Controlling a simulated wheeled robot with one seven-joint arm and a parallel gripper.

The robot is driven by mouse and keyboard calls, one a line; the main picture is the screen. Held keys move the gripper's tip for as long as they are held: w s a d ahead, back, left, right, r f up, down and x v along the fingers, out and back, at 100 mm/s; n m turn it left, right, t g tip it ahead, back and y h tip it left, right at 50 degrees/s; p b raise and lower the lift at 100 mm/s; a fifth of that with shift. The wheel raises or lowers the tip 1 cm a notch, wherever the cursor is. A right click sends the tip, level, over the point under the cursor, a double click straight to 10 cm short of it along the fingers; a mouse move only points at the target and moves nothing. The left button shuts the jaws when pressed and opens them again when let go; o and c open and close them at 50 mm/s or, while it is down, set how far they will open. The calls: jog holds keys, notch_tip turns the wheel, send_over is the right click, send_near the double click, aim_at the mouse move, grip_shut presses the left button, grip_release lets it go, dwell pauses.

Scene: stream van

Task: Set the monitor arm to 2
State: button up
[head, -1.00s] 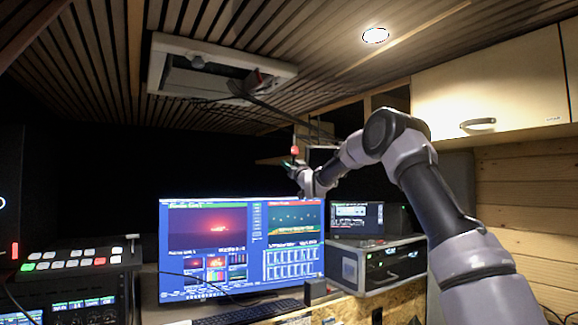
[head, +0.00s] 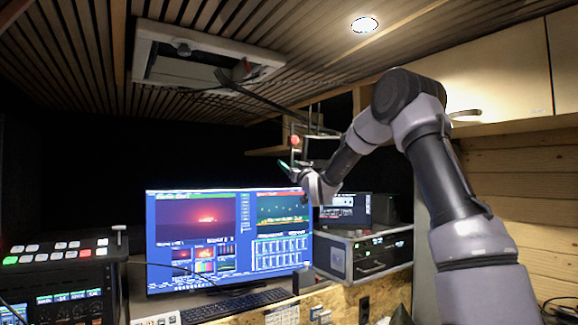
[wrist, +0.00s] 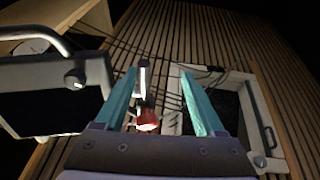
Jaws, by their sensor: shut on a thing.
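The monitor arm (head: 262,99) appears as a dark strut running down right from the ceiling hatch to a metal bracket. A red knob (head: 294,140) shows at its lower end, just above my gripper (head: 288,167). In the wrist view the red knob (wrist: 148,119) and a pale metal stem lie between the teal fingers of my gripper (wrist: 160,85). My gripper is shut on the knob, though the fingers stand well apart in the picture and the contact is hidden. No position numbers are readable on the arm.
A ceiling hatch (head: 160,58) is above left. A large monitor (head: 228,238) and a rack case (head: 365,256) stand below my gripper. Wall cabinets (head: 495,75) are at the right, close to my arm. A switcher console (head: 60,250) is at lower left.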

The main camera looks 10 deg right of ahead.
jog(key=shift+s+a+r+y, duration=0.1)
jog(key=shift+s+a+y, duration=0.1)
jog(key=shift+a+y, duration=0.35)
jog(key=s+d+f+h, duration=0.1)
jog(key=s+d+f, duration=0.4)
jog(key=s+d, duration=0.3)
jog(key=shift+s+d, duration=0.2)
dwell(0.6)
jog(key=shift+r, duration=0.1)
